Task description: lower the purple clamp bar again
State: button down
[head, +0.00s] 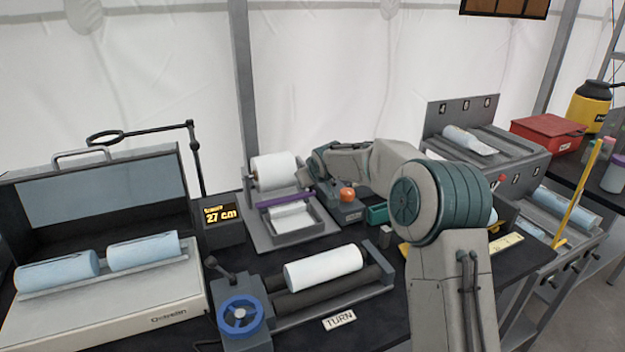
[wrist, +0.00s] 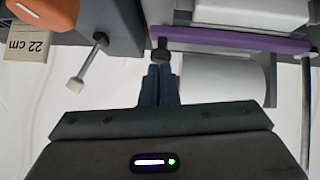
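The purple clamp bar (head: 283,199) lies across the paper dispenser, between its white roll (head: 273,171) and the white sheet (head: 291,216) in front. In the wrist view the bar (wrist: 235,41) runs right from a dark knob (wrist: 161,50) at its left end. My gripper (wrist: 160,72) has its two fingers close together, tips right at this knob; I cannot tell whether they touch it. In the head view my gripper (head: 311,176) is partly hidden near the bar's right end. The bar's height above the sheet is hard to judge.
An orange knob (head: 347,194) on a grey box stands right of the dispenser. A roller stand (head: 378,284) with a white roll is in front. A display (head: 220,213) reading 27 cm stands left. A metal lever (wrist: 88,62) with a pale tip is beside my fingers.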

jog(key=shift+d+f, duration=0.15)
jog(key=shift+f, duration=0.1)
jog(key=w+a+r+p+v, duration=0.1)
jog(key=w+r+v, duration=0.1)
jog(key=v, duration=1.1)
jog(key=s+d+f+m+g+h, duration=0.1)
jog(key=s+d, duration=0.5)
jog(key=s, duration=0.7)
jog(key=s+d+f+m+g+h, duration=0.1)
jog(key=s+d+f+m+g, duration=0.2)
jog(key=s, duration=1.1)
jog(key=s+d+f+m+g+h, duration=0.1)
jog(key=s+d+f, duration=0.3)
jog(key=s+d, duration=0.5)
jog(key=s+m+g, duration=0.1)
jog(key=s, duration=0.3)
jog(key=shift+s+f+m+p, duration=0.15)
jog(key=shift+s+m+p, duration=0.15)
jog(key=shift+p, duration=0.05)
jog(key=shift+d, duration=0.1)
